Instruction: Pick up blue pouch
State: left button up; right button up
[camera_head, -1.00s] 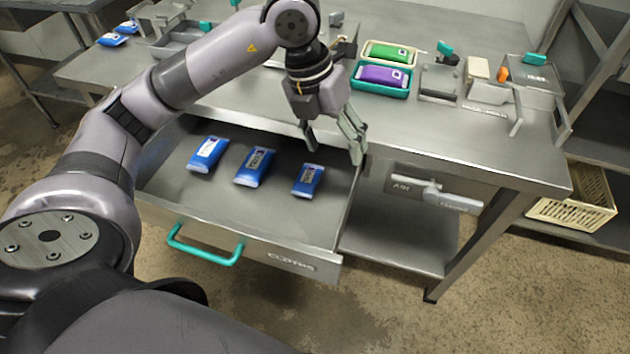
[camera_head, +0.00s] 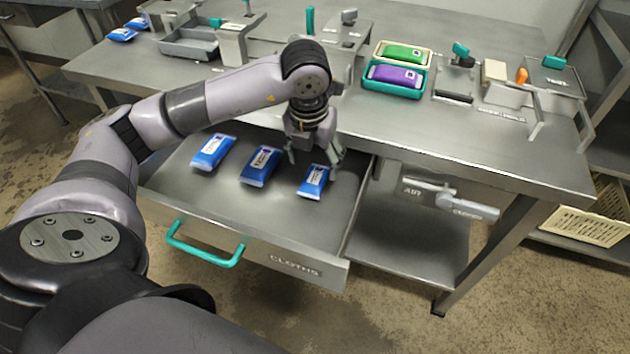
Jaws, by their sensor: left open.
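Three blue pouches lie in the open drawer (camera_head: 232,212): a left pouch (camera_head: 212,152), a middle pouch (camera_head: 261,166) and a right pouch (camera_head: 313,183). My left gripper (camera_head: 316,163) points down into the drawer, open, with its fingers at the back end of the right pouch. One finger is on each side of that end as seen here; I cannot tell whether they touch it. My right gripper is not in view.
The drawer has a teal handle (camera_head: 205,249). On the table, a green pouch (camera_head: 403,53) and a purple pouch (camera_head: 394,74) sit in trays. More blue pouches (camera_head: 122,35) lie at the far left. A cream crate (camera_head: 582,226) stands at the right. The drawer's front area is clear.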

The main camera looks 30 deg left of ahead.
aim_at(315, 178)
pick_arm(q)
notch_tip(315, 178, down, 5)
jog(key=shift+r+b, duration=0.2)
jog(key=shift+b, duration=0.15)
jog(key=shift+w+f, duration=0.1)
jog(key=shift+f, duration=0.2)
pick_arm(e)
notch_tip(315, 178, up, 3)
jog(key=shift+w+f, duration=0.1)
pick_arm(q)
jog(key=c, duration=1.2)
